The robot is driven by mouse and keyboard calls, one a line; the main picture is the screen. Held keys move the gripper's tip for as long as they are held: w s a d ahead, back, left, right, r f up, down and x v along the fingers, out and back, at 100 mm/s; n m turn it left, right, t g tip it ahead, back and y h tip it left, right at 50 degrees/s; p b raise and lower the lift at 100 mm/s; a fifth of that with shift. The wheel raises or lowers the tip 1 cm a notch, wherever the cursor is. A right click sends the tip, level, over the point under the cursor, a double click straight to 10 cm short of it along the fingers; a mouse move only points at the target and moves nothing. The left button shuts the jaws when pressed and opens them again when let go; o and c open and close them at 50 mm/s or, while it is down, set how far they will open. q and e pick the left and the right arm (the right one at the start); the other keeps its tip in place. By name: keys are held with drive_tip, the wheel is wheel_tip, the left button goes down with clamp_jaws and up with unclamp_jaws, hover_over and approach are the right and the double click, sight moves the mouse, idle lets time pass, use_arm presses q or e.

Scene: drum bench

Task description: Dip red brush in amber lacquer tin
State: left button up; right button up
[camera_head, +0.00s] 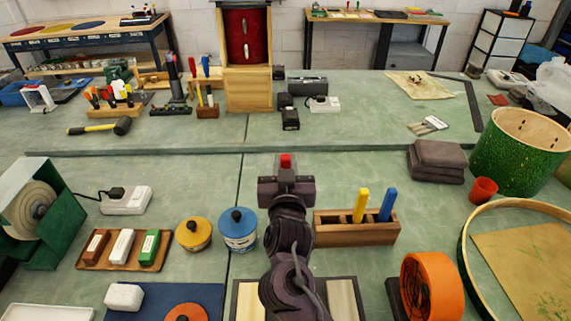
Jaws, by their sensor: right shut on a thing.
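My right gripper (285,184) is in the middle of the camera_head view, its arm coming up from the bottom edge. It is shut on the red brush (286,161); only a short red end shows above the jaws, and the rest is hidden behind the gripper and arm. The amber lacquer tin (193,235), with an amber-yellow top and a dark knob, stands to the left of the gripper. A blue tin (238,229) stands between them. A wooden brush rack (356,234) to the right holds a yellow brush (361,205) and a blue brush (387,204). My left gripper is not in view.
A tray (86,262) of coloured blocks lies left of the tins. An orange roll (432,286) stands front right, with a red cup (483,190) and green drum shell (520,150) beyond. A raised ledge (180,152) crosses the bench; the surface around the gripper's far side is clear.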

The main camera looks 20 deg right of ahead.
wheel_tip(320, 180, down, 8)
drive_tip(key=b, duration=0.4)
drive_tip(key=shift+f+b, duration=0.25)
drive_tip(key=shift+b, duration=0.15)
drive_tip(key=shift+r, duration=0.2)
idle(1.0)
